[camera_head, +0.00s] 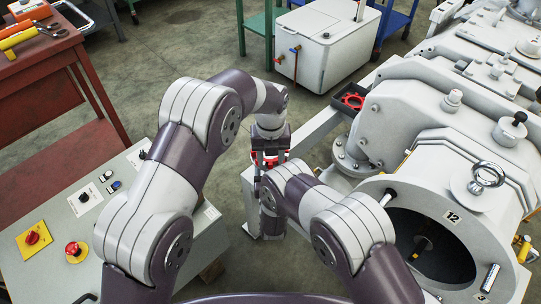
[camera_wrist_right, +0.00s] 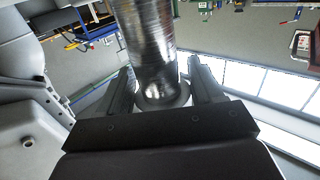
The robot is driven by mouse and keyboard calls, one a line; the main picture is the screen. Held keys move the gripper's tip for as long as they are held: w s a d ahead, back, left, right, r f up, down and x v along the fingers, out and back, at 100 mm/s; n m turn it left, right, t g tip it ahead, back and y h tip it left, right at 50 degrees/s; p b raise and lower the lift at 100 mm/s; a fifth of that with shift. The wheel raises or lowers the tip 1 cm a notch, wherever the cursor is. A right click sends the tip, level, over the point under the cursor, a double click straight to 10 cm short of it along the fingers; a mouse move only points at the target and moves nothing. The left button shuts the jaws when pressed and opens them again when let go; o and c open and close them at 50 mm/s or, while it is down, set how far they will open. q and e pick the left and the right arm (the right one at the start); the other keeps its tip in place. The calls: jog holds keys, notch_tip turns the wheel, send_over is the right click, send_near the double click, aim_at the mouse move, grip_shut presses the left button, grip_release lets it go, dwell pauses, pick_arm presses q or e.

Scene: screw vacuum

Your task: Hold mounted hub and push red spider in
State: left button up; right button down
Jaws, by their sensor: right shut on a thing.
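My left gripper (camera_head: 270,158) points down in the middle of the head view, its fingers on either side of a small red part (camera_head: 269,160), likely the red spider. The part is small and partly covered, so I cannot tell whether the fingers press on it or whether it touches the hub. In the right wrist view my right gripper (camera_wrist_right: 162,82) is shut on a shiny metal cylinder (camera_wrist_right: 148,40), likely the mounted hub. My right forearm hides the right gripper and the cylinder in the head view.
The large grey pump housing (camera_head: 425,130) with a round opening fills the right. A dark tray (camera_head: 338,103) holding another red toothed part (camera_head: 353,101) sits beside it. A control panel (camera_head: 58,235) is at left, a red workbench (camera_head: 40,55) behind, and a white cabinet (camera_head: 325,45) at back.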

pick_arm(q)
jog(key=shift+r, duration=2.95)
pick_arm(e)
jog(key=shift+c, duration=0.4)
grip_release()
